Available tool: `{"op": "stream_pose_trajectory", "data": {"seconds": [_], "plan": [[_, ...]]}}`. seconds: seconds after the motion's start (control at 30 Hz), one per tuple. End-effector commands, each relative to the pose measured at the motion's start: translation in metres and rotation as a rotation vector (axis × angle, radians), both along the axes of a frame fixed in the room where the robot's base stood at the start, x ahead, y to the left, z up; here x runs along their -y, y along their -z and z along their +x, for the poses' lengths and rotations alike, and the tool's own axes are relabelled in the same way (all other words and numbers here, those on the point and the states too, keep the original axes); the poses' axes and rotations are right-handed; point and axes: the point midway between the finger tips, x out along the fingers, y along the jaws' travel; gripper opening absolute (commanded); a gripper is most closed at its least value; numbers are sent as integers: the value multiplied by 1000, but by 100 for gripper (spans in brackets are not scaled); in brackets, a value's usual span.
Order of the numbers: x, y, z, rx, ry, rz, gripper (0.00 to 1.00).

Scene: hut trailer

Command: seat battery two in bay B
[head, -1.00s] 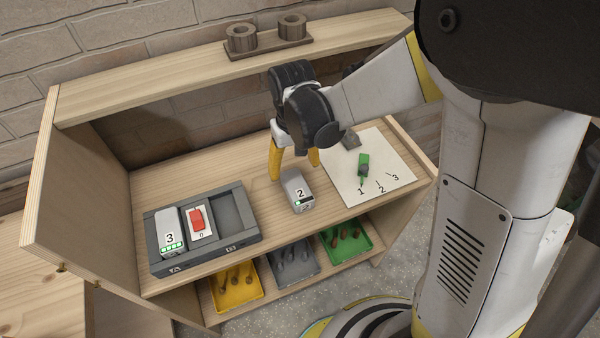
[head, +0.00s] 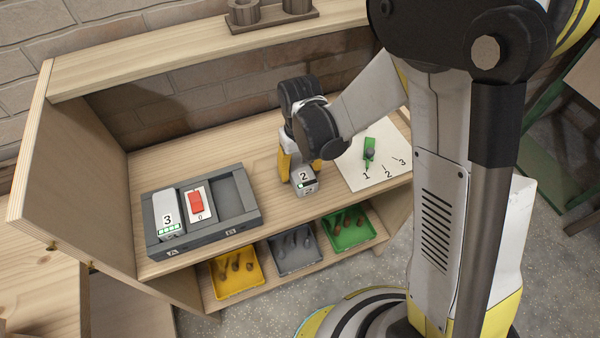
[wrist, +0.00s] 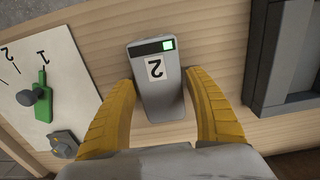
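The grey dock (head: 205,241) is at left. Battery three (head: 169,212) sits in its left bay A. A red switch marked 0 (head: 196,202) is in the middle. The right bay B (head: 231,196) is empty.
A white card (head: 388,178) numbered 1 to 3 lies right of the battery, with a green lever (head: 369,152) on it. Yellow (head: 236,290), grey (head: 292,268) and green (head: 347,241) trays sit on the lower shelf. The shelf between dock and battery is clear.

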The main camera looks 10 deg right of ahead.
Motion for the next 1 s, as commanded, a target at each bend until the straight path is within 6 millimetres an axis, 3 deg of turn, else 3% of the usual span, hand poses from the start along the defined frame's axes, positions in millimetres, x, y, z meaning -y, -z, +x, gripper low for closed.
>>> {"op": "stream_pose_trajectory", "data": {"seconds": [0.03,0.13,0.17,0.57,0.83,1.0], "plan": [[0,0,0,0,0,0,45],[0,0,0,0,0,0,14],[0,0,0,0,0,0,10],[0,-5,0,0,0,0,10],[0,-45,0,0,0,0,10],[38,-67,-11,0,6,0,10]]}}
